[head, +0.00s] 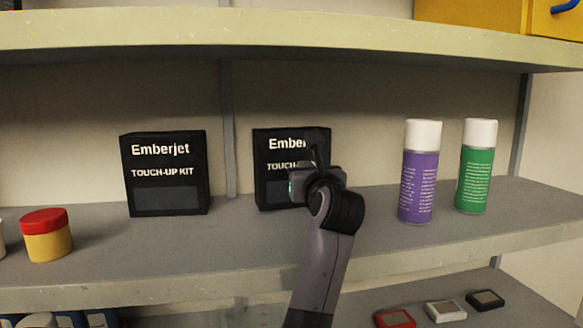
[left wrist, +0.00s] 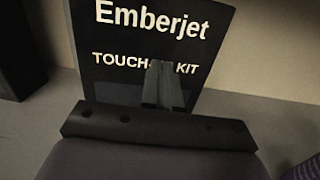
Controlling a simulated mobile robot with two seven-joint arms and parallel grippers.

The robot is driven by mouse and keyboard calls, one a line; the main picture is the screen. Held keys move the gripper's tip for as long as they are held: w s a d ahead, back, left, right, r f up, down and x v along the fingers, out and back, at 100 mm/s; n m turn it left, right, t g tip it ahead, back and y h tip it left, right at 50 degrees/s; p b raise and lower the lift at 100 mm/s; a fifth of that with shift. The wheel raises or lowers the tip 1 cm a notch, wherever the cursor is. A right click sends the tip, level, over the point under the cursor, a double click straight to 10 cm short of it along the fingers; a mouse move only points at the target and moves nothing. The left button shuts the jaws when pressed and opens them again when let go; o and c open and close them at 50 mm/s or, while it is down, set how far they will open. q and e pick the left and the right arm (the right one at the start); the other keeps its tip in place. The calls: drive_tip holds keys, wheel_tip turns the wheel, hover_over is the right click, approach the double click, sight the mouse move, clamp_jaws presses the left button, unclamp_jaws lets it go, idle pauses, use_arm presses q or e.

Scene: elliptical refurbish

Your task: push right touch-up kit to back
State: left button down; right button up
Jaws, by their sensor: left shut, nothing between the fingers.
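Two black boxes marked Emberjet TOUCH-UP KIT stand upright on the grey middle shelf (head: 100,245). The right touch-up kit (head: 270,185) is partly hidden behind my left gripper (head: 316,150). It also fills the upper middle of the left wrist view (left wrist: 120,50), a little tilted in the picture. My left gripper is shut and empty, its fingertips (left wrist: 163,85) in front of the lower middle of the kit's face. I cannot tell whether they touch it. The left touch-up kit (head: 165,185) stands to the left with a gap between. My right gripper is not in view.
A purple can (head: 418,185) and a green can (head: 475,180) with white caps stand to the right. A yellow jar with a red lid (head: 47,240) is at the left. The upper shelf (head: 300,35) overhangs. Small items (head: 445,311) lie on the shelf below.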

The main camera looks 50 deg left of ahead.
sight(290, 165)
use_arm(q)
drive_tip(key=shift+n+g, duration=0.5)
drive_tip(key=shift+g, duration=0.2)
drive_tip(key=a, duration=0.2)
drive_tip(key=s+a, duration=0.1)
drive_tip(key=a, duration=0.1)
drive_tip(key=shift+r, duration=0.3)
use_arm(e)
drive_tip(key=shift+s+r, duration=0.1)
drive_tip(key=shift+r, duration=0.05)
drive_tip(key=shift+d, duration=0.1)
use_arm(q)
drive_tip(key=shift+d+f, duration=0.25)
drive_tip(key=shift+d, duration=0.5)
drive_tip(key=shift+s+d+f, duration=0.1)
drive_tip(key=shift+d+f, duration=0.35)
drive_tip(key=shift+f, duration=0.35)
drive_tip(key=shift+s+d+f+b, duration=0.3)
drive_tip(key=shift+d+f+b, duration=0.1)
drive_tip(key=shift+d+f, duration=0.2)
drive_tip(key=shift+s+d, duration=0.15)
drive_tip(key=shift+d, duration=0.4)
drive_tip(key=shift+v, duration=1)
drive_tip(key=shift+r, duration=0.15)
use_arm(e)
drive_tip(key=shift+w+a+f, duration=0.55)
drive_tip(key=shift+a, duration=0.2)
